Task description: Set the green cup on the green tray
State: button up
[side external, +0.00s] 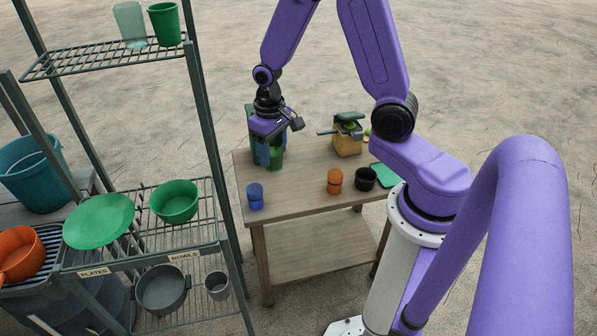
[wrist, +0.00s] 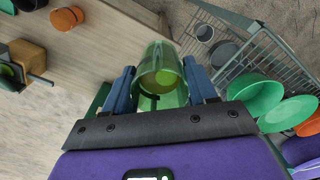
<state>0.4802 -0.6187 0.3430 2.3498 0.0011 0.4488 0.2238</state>
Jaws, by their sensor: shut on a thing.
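My gripper (wrist: 160,88) is shut on a green see-through cup (wrist: 162,65), with one blue finger on each side of it. A yellow-green round shape shows through the cup. In the side external view the cup (side external: 276,158) is under my gripper (side external: 268,150) at the table's far left part. I cannot tell whether its base touches the table. The green tray (side external: 385,175) lies flat at the table's right end, partly hidden by my arm. Another green cup (side external: 166,24) stands on the rack's top shelf.
On the table (side external: 300,190) stand a blue cup (side external: 255,197), an orange cup (side external: 334,181) and a black cup (side external: 366,178). A wooden block (side external: 347,143) with dark and green items stands behind. A rack with a green bowl (side external: 175,202) and green plate (side external: 99,221) is at left.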

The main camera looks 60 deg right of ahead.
jog(key=s+d+f+m, duration=0.5)
jog(key=s+d, duration=0.1)
jog(key=d, duration=0.4)
jog(key=s+d+f+m, duration=0.5)
jog(key=s+d+f, duration=0.1)
jog(key=d, duration=0.3)
send_near(323, 172)
jog(key=shift+s+a+f, duration=0.1)
jog(key=shift+s+f, duration=0.05)
jog(key=shift+s, duration=0.15)
jog(key=shift+w+f, duration=0.15)
jog(key=shift+f, duration=0.8)
jog(key=shift+w+f, duration=0.1)
jog(key=shift+f, duration=0.8)
jog(key=shift+f, duration=0.15)
jog(key=o, duration=0.8)
